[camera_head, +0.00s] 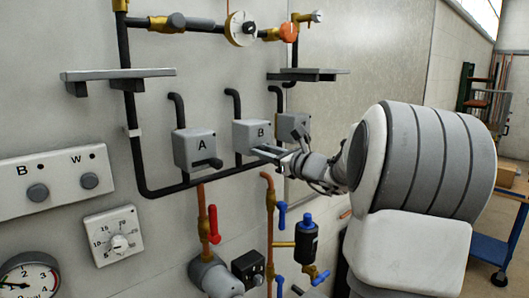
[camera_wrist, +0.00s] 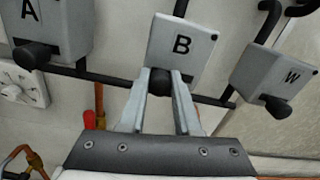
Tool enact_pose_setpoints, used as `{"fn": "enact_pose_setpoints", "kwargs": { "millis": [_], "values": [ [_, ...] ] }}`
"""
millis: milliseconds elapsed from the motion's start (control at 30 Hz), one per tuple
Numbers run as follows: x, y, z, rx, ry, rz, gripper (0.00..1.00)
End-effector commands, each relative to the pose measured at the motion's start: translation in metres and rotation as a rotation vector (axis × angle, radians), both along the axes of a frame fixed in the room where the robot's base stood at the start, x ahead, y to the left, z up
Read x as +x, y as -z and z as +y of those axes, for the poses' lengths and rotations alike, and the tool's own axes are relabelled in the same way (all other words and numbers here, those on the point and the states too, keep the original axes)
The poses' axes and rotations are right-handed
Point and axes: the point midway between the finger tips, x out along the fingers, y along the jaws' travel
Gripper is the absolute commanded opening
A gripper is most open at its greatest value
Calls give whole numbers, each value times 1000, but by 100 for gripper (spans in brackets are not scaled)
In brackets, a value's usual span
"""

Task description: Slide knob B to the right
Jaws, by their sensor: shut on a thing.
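The grey box marked B (camera_head: 251,135) is on the wall between box A and another box. It also shows in the wrist view (camera_wrist: 181,45), where its dark knob (camera_wrist: 159,86) is at the lower front. My gripper (camera_head: 262,153) reaches in from the right and meets the front of box B. In the wrist view my gripper (camera_wrist: 160,82) is shut on this knob, with one finger on each side. The fingers hide part of the knob. The knob is hard to see in the head view.
Box A (camera_head: 194,149) is left of box B, and box W (camera_wrist: 279,79) is right of it, close to my gripper. A panel (camera_head: 60,180) with knobs also marked B and W is at far left. Pipes and valves are below; shelves are above.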

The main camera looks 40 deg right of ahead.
Motion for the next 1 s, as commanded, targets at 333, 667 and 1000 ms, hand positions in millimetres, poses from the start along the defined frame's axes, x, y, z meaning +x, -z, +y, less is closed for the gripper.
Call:
{"fn": "enact_pose_setpoints", "kwargs": {
  "millis": [333, 667, 1000],
  "values": [
    [0, 1, 0, 1, 1, 1, 0],
    [3, -2, -34, 2, 2, -1, 0],
    [2, -1, -42, -1, 6, 0, 0]
  ]
}}
